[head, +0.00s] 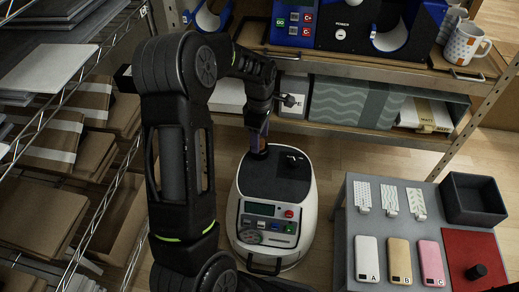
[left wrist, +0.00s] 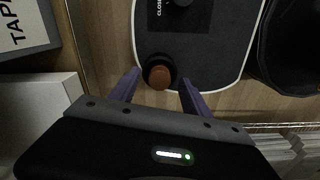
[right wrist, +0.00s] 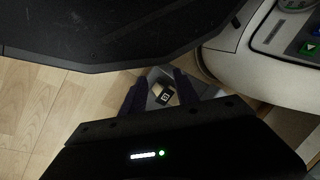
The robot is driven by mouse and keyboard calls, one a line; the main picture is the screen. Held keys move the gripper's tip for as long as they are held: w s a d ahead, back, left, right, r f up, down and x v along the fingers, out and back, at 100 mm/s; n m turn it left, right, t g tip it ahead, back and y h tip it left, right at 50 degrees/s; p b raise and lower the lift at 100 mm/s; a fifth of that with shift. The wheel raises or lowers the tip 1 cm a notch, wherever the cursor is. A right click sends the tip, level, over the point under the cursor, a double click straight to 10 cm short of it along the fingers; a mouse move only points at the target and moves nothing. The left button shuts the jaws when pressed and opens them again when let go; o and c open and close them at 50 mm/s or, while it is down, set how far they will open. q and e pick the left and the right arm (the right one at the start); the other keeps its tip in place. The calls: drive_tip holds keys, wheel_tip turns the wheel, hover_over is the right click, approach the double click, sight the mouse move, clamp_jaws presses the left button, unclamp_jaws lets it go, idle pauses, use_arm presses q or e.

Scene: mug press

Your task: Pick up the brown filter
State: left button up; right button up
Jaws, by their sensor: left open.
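A round brown-topped piece with a dark ring around it, which looks like the brown filter (left wrist: 159,77), shows in the left wrist view. It is at the edge of the dark top of the white machine (head: 246,232). My left gripper (left wrist: 158,90) is open, its purple fingers on either side of the brown piece with gaps visible. In the head view my left gripper (head: 259,143) points down at the back of the machine, and the brown piece is hidden. My right gripper (right wrist: 158,90) shows two purple fingers apart, with nothing clearly held.
A shelf (head: 380,72) with boxes and a white mug (head: 464,44) stands behind the machine. A wire rack (head: 75,80) is at the left. A grey table (head: 355,225) at the right holds phone cases, a dark tray (head: 470,212) and a red mat (head: 468,248).

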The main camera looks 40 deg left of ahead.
use_arm(q)
drive_tip(key=shift+f, duration=0.5)
drive_tip(key=shift+c, duration=0.5)
clamp_jaws()
